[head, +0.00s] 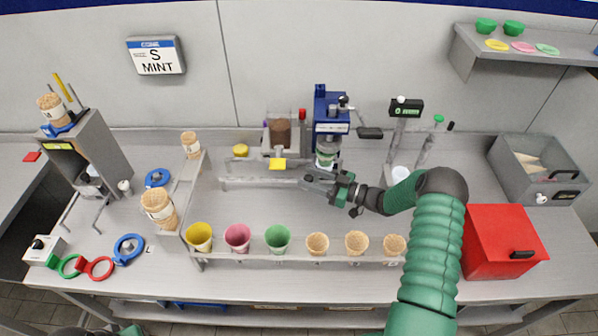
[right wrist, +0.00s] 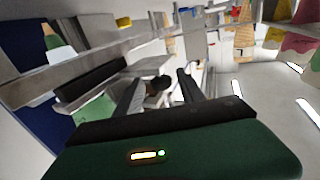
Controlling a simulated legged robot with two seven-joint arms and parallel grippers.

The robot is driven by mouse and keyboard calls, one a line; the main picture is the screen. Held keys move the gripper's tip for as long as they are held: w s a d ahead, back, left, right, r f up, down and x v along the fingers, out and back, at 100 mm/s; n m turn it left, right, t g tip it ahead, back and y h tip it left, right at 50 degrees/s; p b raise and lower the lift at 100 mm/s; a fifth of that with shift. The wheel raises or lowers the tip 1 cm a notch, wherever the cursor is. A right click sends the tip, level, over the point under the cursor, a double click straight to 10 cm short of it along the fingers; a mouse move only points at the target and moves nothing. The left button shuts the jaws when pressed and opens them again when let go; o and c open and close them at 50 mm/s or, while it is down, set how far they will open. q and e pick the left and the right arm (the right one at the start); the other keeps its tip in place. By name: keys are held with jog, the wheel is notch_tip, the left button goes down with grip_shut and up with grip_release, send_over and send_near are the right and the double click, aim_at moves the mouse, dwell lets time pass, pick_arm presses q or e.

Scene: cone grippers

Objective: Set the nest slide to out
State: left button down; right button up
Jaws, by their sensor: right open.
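I cannot tell for sure which part is the nest slide. A grey rail assembly (head: 255,181) runs across the middle of the bench in the head view, below a dispenser with a yellow tab (head: 278,163). My right gripper (head: 303,181) is at the right end of this rail, reaching in from the right. In the right wrist view its two fingers (right wrist: 160,92) are apart, with a dark rounded knob (right wrist: 158,83) showing between or just beyond them. Whether they touch it is unclear. My left gripper is out of view; only a bit of green arm shows at the bottom left.
A front rack holds yellow, pink and green cups (head: 238,237) and several cones (head: 357,243). A blue machine (head: 329,115) stands behind my right gripper. A red box (head: 500,241) and a grey bin (head: 545,170) are at the right. A cone dispenser (head: 90,150) is at the left.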

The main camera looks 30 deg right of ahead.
jog(key=shift+x, duration=1.85)
jog(key=shift+s+r, duration=0.1)
grip_shut()
